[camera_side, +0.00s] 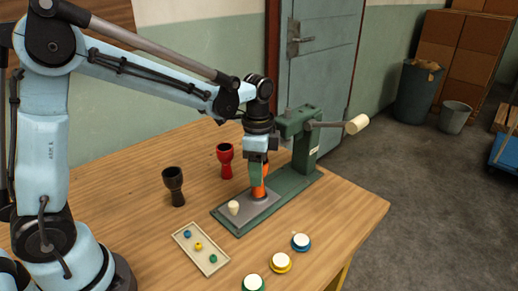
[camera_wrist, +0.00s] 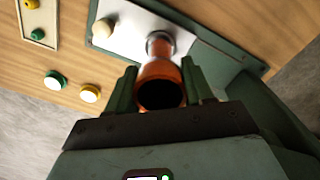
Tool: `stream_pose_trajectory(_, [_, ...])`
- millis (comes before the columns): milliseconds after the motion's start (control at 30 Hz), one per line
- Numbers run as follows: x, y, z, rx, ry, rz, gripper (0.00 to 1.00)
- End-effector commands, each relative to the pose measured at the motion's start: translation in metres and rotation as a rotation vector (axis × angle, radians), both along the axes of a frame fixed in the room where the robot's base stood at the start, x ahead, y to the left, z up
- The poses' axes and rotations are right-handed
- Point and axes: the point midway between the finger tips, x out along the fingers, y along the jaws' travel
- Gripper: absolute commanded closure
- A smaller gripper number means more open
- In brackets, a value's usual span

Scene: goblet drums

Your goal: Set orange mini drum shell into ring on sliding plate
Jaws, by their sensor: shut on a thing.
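The orange mini drum shell (camera_side: 258,190) is upright below my gripper (camera_side: 260,170) in the side view, over the grey sliding plate (camera_side: 262,205). My gripper is shut on the shell; in the wrist view its two green fingers (camera_wrist: 161,84) flank the shell (camera_wrist: 161,70), whose dark open mouth faces the camera. The shell's narrow far end meets the silver ring (camera_wrist: 160,38) on the plate (camera_wrist: 127,30). I cannot tell whether its foot is fully seated. A cream knob (camera_side: 233,207) stands on the plate's near left part.
A green press (camera_side: 303,140) with a cream-ended lever (camera_side: 356,124) stands behind the plate. A black shell (camera_side: 173,186) and a red shell (camera_side: 225,160) stand left. A tray (camera_side: 186,236) holds small coloured pieces. White-topped discs (camera_side: 281,262) lie in front.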

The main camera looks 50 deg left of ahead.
Motion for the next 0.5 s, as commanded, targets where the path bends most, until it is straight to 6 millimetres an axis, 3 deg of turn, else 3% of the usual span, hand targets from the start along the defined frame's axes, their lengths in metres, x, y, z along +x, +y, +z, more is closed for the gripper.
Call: stream_pose_trajectory(500, [-0.0001,-0.0004,-0.0117,-0.001,-0.001,0.0,0.81])
